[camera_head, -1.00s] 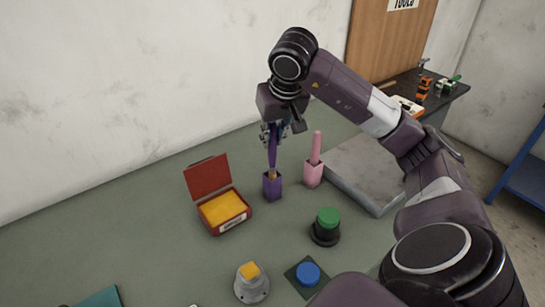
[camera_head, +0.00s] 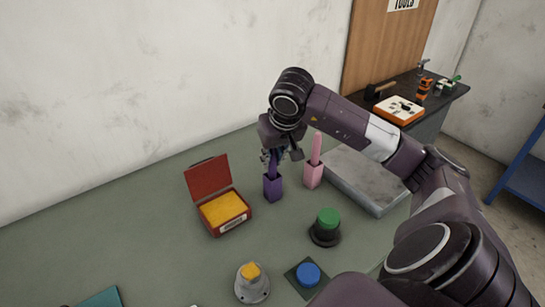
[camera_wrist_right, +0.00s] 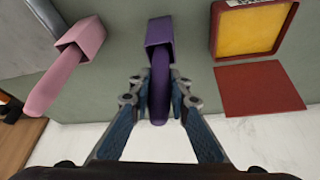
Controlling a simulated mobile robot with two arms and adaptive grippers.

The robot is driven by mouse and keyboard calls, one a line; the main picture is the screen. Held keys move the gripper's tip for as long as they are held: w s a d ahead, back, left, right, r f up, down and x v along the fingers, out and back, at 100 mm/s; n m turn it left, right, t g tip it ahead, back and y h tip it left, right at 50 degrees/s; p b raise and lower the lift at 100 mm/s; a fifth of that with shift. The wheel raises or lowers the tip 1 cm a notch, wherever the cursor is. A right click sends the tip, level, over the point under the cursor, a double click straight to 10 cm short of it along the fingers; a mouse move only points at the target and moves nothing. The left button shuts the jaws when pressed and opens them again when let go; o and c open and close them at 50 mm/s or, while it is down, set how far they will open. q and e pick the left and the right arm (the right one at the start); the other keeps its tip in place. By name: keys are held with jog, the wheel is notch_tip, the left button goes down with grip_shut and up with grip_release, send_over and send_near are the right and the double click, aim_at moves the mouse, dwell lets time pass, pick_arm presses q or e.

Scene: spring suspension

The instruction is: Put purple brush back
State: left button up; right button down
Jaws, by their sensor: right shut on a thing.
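The purple brush (camera_head: 273,162) stands with its lower end inside the purple holder (camera_head: 273,188) on the green table. Its handle points up toward my right gripper (camera_head: 274,156). In the right wrist view the brush handle (camera_wrist_right: 160,85) lies between the fingers of my right gripper (camera_wrist_right: 160,100), which is shut on it. The purple holder (camera_wrist_right: 160,31) is just beyond the fingertips there. The bristles are hidden inside the holder. My left gripper is not in view.
A pink brush in a pink holder (camera_head: 313,175) stands close to the right. A red box with yellow contents (camera_head: 207,180) is open to the left. A grey slab (camera_head: 365,180), a green-topped button (camera_head: 327,220) and a blue button (camera_head: 308,274) are nearby.

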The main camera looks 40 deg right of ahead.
jog(key=shift+f, duration=0.2)
jog(key=c, duration=1.8)
grip_release()
jog(key=shift+r, duration=0.2)
jog(key=shift+r, duration=0.25)
jog(key=v, duration=1.1)
jog(key=shift+s+r, duration=0.25)
jog(key=shift+r, duration=0.05)
